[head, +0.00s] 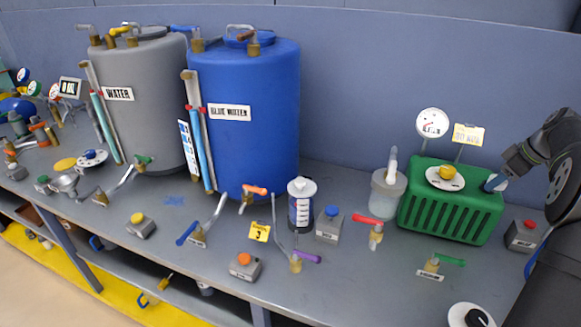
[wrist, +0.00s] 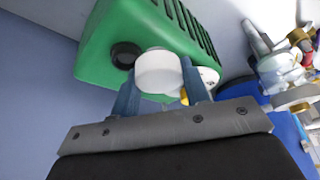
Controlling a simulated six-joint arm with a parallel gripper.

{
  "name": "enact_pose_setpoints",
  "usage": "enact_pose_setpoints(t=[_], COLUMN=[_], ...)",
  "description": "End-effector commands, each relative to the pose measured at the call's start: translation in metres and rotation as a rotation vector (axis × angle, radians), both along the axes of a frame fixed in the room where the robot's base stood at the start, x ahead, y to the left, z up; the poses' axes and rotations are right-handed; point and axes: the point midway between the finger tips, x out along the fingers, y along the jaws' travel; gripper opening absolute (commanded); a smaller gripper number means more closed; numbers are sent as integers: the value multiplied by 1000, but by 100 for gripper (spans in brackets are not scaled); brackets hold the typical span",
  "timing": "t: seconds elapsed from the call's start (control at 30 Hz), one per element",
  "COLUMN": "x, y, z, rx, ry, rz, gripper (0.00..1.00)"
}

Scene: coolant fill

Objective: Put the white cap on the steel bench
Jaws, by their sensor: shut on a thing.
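My gripper (wrist: 160,82) is shut on the white cap (wrist: 158,72), which sits between its two blue fingers in the wrist view. Just beyond it is the green box (wrist: 100,40), with a dark round opening (wrist: 127,55) beside the cap. In the head view my gripper (head: 493,183) is at the upper right end of the green box (head: 450,215); the cap is small and partly hidden there. I cannot tell whether the cap touches the box. The steel bench (head: 350,275) runs below, with the green box standing on it.
A grey button box (head: 522,236) with a red button stands right of the green box. A red-handled valve (head: 375,228), a green-handled valve (head: 435,264) and a white-and-black dial (head: 470,315) are nearby. Bare bench lies between these valves and the front edge.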

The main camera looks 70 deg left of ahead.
Motion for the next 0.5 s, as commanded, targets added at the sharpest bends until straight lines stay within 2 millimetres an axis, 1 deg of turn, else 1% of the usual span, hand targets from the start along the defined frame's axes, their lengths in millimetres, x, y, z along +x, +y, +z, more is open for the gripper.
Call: enact_pose_setpoints(t=[0.03, 0.17, 0.37, 0.5], x=[-13, -44, -98, -141], y=[-9, -31, -67, -93], z=[-3, -15, -34, -49], rx=[-1, -1, 0, -1], ry=[4, 3, 2, 2], rz=[33, 128, 272, 376], gripper=[17, 17, 17, 17])
